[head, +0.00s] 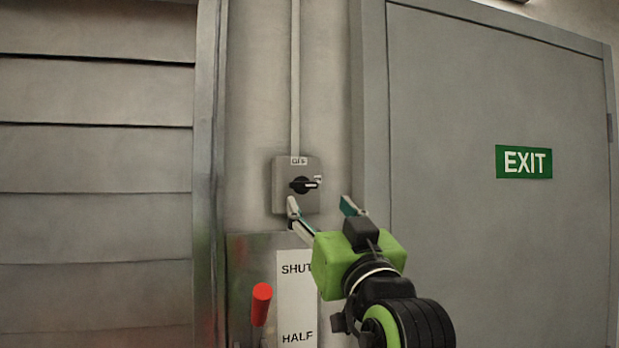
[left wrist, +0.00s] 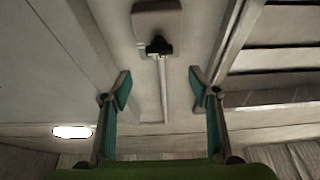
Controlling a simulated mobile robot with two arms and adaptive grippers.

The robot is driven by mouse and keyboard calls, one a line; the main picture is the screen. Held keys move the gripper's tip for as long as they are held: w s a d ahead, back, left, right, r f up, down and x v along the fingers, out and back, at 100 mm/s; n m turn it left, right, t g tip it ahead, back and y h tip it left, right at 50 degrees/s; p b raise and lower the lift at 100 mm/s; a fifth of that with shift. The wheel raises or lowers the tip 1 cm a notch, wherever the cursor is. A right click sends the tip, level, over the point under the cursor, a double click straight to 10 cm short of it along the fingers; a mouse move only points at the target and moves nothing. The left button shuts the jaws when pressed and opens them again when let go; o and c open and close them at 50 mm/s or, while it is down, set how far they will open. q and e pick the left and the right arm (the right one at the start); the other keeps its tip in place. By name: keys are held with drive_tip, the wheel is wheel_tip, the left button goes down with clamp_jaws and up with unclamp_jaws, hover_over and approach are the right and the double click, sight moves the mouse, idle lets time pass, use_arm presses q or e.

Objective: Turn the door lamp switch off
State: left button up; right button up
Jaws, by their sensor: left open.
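The lamp switch is a grey box (head: 283,195) on the wall, with a black rotary knob (head: 303,185). An OFF label is at its top and a small, unreadable label is at its right. The knob's handle lies about level, its pale-marked end toward the right label. In the left wrist view the box (left wrist: 157,16) and knob (left wrist: 159,45) show at the top centre, beyond the fingers. My left gripper (head: 320,205) is open and empty, just below and right of the knob in the head view. Its spread fingers (left wrist: 160,88) show nothing between them but wall and conduit behind. My right gripper is out of view.
A grey door (head: 450,220) with a green EXIT sign (head: 523,162) stands at right. A slatted shutter (head: 95,160) is at left. Below the switch are a red-handled lever (head: 261,304) and a SHUT/HALF plate (head: 296,310). A conduit (head: 295,80) rises from the box.

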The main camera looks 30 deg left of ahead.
sight(305, 184)
use_arm(q)
drive_tip(key=p+x, duration=0.5)
drive_tip(key=x, duration=0.5)
drive_tip(key=shift+w+a+r+p, duration=0.1)
drive_tip(key=shift+w+a+p, duration=0.05)
drive_tip(key=shift+a+p, duration=0.15)
drive_tip(key=shift+w+a+r+p, duration=0.1)
drive_tip(key=shift+w+a+p, duration=0.25)
drive_tip(key=shift+w+a, duration=0.25)
drive_tip(key=shift+d, duration=0.1)
drive_tip(key=c, duration=1.2)
